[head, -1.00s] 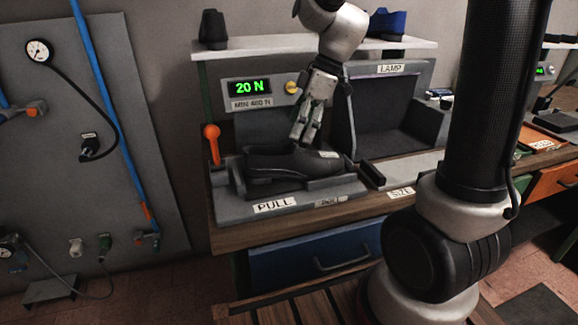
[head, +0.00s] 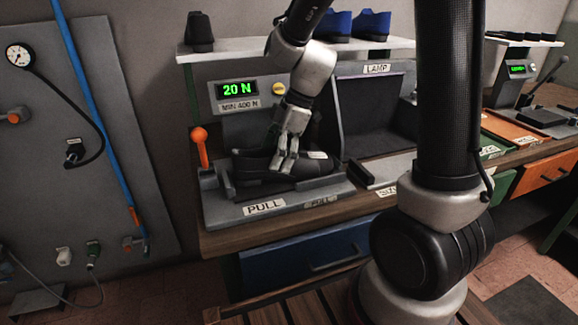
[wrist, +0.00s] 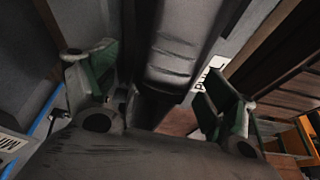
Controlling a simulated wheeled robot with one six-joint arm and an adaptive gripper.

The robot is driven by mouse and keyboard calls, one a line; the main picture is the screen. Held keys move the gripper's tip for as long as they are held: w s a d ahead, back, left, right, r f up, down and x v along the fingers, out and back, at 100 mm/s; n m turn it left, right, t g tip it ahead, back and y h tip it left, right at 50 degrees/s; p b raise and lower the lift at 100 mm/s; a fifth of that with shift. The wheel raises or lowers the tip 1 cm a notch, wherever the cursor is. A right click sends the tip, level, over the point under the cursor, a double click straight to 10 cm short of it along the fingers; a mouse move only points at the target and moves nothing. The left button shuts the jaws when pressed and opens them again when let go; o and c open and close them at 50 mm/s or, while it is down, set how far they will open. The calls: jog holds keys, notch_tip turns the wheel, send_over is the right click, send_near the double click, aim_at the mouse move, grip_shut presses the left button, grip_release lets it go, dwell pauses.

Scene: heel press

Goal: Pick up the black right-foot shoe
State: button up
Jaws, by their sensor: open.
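A black shoe (head: 250,162) lies lengthwise in the grey press fixture on the bench, with a small white label (head: 317,155) near its right end. From this view I cannot tell which foot it is for. My gripper (head: 287,165) is open and points down at the middle of the shoe, its fingers overlapping it in the head view. In the wrist view the open fingers of my gripper (wrist: 160,98) stand on either side of a dark, creased shape that looks like the shoe (wrist: 178,55). Whether they touch it is unclear.
An orange-knobbed lever (head: 199,136) stands left of the fixture. The display (head: 237,91) reads 20 N, with a MIN 400 N label below. A shelf (head: 350,48) above holds a black shoe (head: 199,32) and blue shoes (head: 371,24). A lamp bay (head: 375,115) is at right.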

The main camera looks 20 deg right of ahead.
jog(key=c, duration=1.4)
jog(key=shift+o, duration=0.2)
jog(key=shift+r, duration=0.1)
